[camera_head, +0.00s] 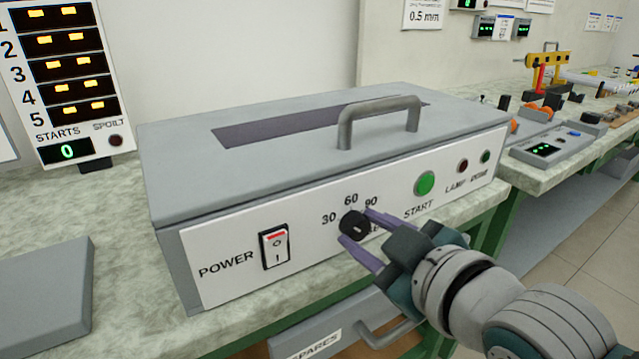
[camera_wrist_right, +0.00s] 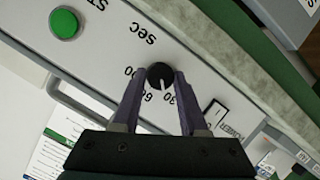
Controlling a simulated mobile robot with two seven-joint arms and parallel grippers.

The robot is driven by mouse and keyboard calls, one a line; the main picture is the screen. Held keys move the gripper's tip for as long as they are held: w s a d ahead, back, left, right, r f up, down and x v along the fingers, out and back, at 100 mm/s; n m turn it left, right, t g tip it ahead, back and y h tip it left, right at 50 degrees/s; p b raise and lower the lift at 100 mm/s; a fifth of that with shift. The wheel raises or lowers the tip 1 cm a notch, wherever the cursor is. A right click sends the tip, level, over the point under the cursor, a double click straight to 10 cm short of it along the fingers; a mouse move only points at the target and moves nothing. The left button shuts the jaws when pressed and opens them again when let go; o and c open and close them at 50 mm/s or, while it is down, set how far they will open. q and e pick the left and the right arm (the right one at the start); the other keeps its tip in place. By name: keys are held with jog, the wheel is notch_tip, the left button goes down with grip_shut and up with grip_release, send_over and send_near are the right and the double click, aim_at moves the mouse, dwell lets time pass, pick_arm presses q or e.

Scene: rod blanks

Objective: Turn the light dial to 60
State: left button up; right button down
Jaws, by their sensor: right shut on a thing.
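The light dial (camera_head: 354,223) is a small round black knob on the white front panel of a grey box (camera_head: 250,130). The marks 30, 60 and 90 curve around it, with "SEC" beside it, partly covered by my gripper in the head view. My right gripper (camera_head: 356,227) is shut on the dial, one purple finger on each side. In the right wrist view the dial (camera_wrist_right: 160,73) sits between the fingertips. Its white pointer line there points between 60 and 30. My left gripper is out of view.
On the same panel are a POWER rocker switch (camera_head: 274,248), a green START button (camera_head: 424,183), and two dark lamps. The box has a top handle (camera_head: 380,120). A display board (camera_head: 70,80) stands behind left, its STARTS counter reading 0. A drawer handle (camera_head: 385,332) is below.

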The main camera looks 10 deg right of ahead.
jog(key=shift+d+r+m+y+p, duration=0.15)
jog(key=shift+m+y+p, duration=0.3)
jog(key=shift+m, duration=0.25)
jog(key=shift+m+g+y, duration=0.25)
jog(key=shift+m+g, duration=0.15)
jog(key=shift+m, duration=0.2)
jog(key=shift+d+f+m+y, duration=0.2)
jog(key=shift+m+y, duration=0.3)
jog(key=shift+m, duration=0.4)
pick_arm(q)
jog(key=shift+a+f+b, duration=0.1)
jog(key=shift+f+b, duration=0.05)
jog(key=shift+b, duration=0.8)
pick_arm(e)
jog(key=shift+w+m+y, duration=0.1)
jog(key=shift+m+y, duration=0.4)
jog(key=shift+m, duration=0.4)
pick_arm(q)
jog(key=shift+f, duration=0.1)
pick_arm(e)
jog(key=shift+c, duration=2.2)
grip_release()
jog(key=shift+a, duration=0.1)
jog(key=shift+r, duration=0.1)
